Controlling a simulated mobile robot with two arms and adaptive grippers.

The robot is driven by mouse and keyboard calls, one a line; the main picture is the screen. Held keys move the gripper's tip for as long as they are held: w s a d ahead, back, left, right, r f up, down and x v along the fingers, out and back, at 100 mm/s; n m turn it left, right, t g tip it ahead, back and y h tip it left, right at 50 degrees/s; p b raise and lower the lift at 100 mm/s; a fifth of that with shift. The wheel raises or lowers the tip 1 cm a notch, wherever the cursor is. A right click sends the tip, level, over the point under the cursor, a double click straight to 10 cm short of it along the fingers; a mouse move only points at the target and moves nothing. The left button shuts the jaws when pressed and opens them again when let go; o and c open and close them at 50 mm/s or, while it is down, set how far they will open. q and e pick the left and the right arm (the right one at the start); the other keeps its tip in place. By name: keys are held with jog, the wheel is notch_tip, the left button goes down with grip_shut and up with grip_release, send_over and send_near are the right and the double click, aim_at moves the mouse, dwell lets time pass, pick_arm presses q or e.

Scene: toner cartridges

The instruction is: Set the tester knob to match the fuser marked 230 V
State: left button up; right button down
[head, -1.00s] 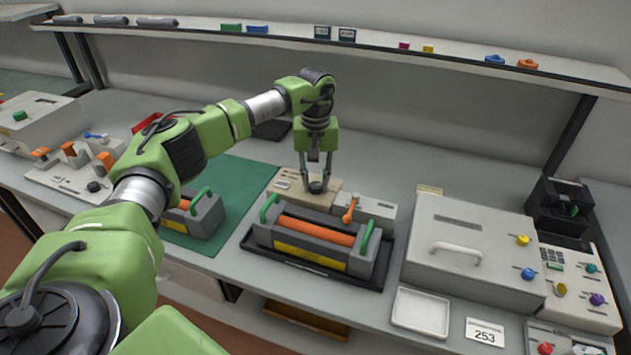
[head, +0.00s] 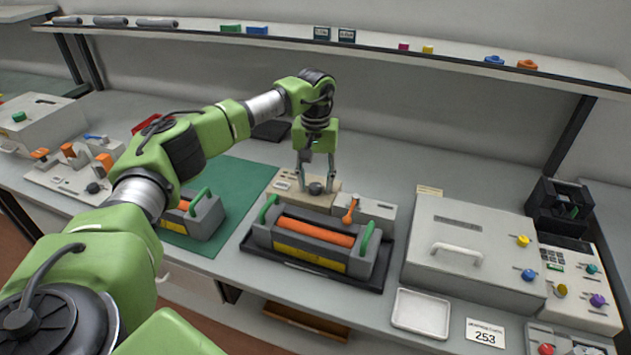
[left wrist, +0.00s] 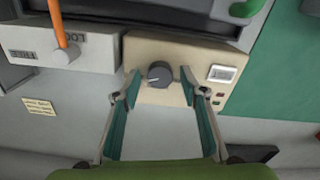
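The tester is a beige box (head: 290,186) behind the black tray; it also shows in the left wrist view (left wrist: 150,46). Its dark round knob (left wrist: 159,74) has a pale pointer line aimed left in that view. My left gripper (left wrist: 160,80) is open, its fingers on either side of the knob with gaps between. It also shows in the head view (head: 315,182). A grey fuser with an orange roller, green handles and yellow label (head: 309,256) sits in the tray. Another fuser (head: 205,216) stands on the green mat. Their voltage markings are unreadable. My right gripper is out of view.
A white box with an orange lever (head: 350,211) adjoins the tester on the right. A small display (left wrist: 222,73) is on the tester. A large lidded box (head: 470,250), a white tray (head: 421,312) and a 253 card (head: 485,333) are further right.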

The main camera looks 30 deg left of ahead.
aim_at(315, 185)
pick_arm(q)
jog(key=shift+r, duration=0.1)
notch_tip(315, 185, up, 12)
dwell(0.6)
dwell(0.4)
